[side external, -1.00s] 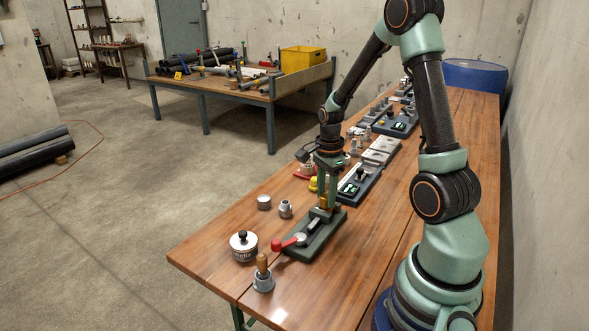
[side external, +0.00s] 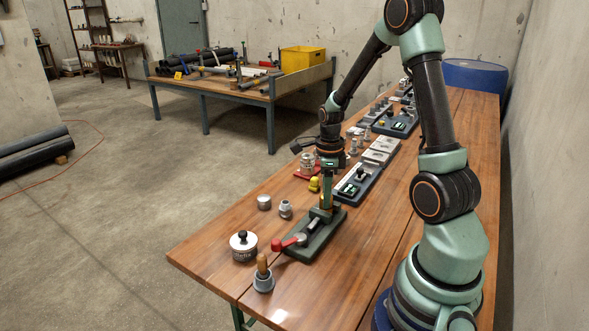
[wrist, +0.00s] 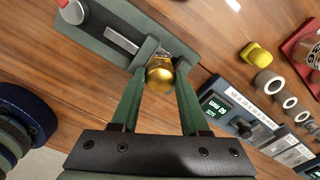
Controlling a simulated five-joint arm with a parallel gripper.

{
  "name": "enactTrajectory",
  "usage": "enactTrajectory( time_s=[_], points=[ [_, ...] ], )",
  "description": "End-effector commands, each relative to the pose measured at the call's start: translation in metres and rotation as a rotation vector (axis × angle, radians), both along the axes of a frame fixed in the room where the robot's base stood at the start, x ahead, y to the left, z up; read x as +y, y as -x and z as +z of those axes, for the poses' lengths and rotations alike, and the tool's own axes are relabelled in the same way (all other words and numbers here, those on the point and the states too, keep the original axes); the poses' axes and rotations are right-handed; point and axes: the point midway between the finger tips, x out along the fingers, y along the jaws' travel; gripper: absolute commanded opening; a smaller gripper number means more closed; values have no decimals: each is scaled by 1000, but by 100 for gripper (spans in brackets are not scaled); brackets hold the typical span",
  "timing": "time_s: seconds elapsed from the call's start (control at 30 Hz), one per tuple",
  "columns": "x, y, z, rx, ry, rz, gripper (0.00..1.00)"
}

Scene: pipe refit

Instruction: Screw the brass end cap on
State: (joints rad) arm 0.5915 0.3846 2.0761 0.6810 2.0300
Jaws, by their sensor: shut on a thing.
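The brass end cap (wrist: 160,74) is between my fingertips in the wrist view, at the end of the green clamp fixture (wrist: 108,38). My gripper (side external: 326,203) points straight down over the far end of this fixture (side external: 303,249) in the side view. My gripper (wrist: 161,72) is shut on the cap, with one finger on each side. A small bit of grey metal shows just behind the cap; the joint between cap and pipe is mostly hidden. The fixture's red-ended lever (side external: 289,243) lies low at its near end.
A lidded tin (side external: 243,247), a grey cup with a wooden handle (side external: 263,279) and two grey fittings (side external: 285,209) stand left of the fixture. A yellow piece (wrist: 256,54), a display unit (wrist: 222,110) and a red tray (side external: 306,173) are close beyond.

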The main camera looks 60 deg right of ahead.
Motion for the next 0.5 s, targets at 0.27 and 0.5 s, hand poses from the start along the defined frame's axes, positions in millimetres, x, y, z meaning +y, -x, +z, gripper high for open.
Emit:
enactTrajectory(
  time_s=[0.27, 0.5],
  points=[
    [-1, -1, 0, -2, 1, -49, 0],
    [-1, 0, 0, -3, 1, -349, 0]
  ],
)
